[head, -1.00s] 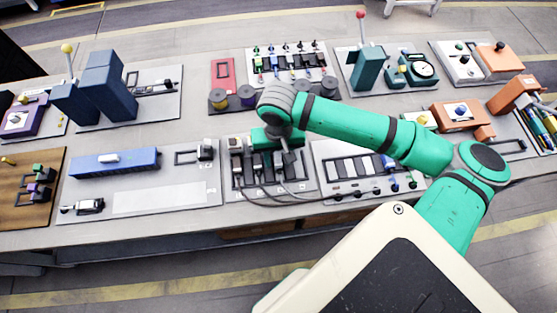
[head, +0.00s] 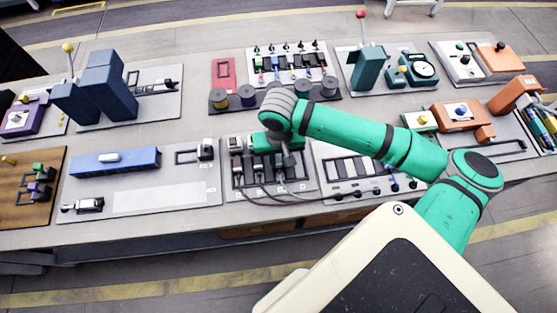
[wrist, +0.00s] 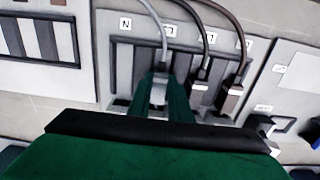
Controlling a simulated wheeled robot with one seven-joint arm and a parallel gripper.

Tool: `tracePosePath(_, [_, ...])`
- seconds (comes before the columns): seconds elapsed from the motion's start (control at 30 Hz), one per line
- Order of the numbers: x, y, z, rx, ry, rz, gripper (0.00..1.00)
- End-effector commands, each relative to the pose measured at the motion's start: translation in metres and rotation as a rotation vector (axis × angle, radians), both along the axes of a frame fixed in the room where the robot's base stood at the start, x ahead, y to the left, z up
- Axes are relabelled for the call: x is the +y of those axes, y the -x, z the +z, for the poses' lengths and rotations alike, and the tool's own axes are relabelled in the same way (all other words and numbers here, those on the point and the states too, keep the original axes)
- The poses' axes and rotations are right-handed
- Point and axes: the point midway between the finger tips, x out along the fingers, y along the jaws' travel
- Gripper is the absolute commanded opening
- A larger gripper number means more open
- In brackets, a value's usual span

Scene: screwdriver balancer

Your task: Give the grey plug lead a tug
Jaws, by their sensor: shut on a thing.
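In the wrist view, a light grey plug (wrist: 158,93) with a light grey lead (wrist: 155,22) sits between the two green fingers of my gripper (wrist: 160,82). The fingers are shut on the plug, and its lead runs up out of the picture. The plug is at a socket panel (wrist: 124,68) with labels along its edge; the fingers hide how deep it sits. In the head view my gripper (head: 285,150) is over the right part of this panel and hides most of the held plug.
Right beside the held plug in the wrist view are a black plug (wrist: 200,88) and a brown plug (wrist: 232,98) with their own leads. In the head view the leads (head: 265,195) curve across the front of the panel. A slotted board (head: 350,170) lies to the right.

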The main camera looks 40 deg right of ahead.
Motion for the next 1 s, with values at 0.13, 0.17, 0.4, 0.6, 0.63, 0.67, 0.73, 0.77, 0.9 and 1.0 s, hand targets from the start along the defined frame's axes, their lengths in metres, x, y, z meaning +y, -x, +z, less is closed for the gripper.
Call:
tracePosePath(0.13, [0.0003,0.002,-0.0001,0.002,0.001,-0.001,0.0])
tracePosePath(0.17, [0.0005,0.0023,-0.0001,0.003,0.001,-0.001,0.0])
tracePosePath(0.4, [0.0007,0.0024,-0.0002,0.005,0.0,0.001,0.0])
tracePosePath(0.6, [0.0003,0.0014,-0.0004,0.005,0.0,0.002,0.0])
tracePosePath(0.63, [0.0001,0.001,-0.0005,0.005,0.0,0.002,0.0])
tracePosePath(0.67, [-0.0001,0.0006,-0.0005,0.006,0.0,0.002,0.0])
tracePosePath(0.73, [-0.0007,-0.0003,-0.0006,0.005,0.0,0.002,0.0])
tracePosePath(0.77, [-0.0009,-0.0006,-0.0006,0.005,0.0,0.002,0.0])
tracePosePath(0.9, [-0.0019,-0.0017,-0.0005,0.003,0.002,0.001,0.0])
tracePosePath(1.0, [-0.0023,-0.0022,-0.0004,0.002,0.003,0.0,0.0])
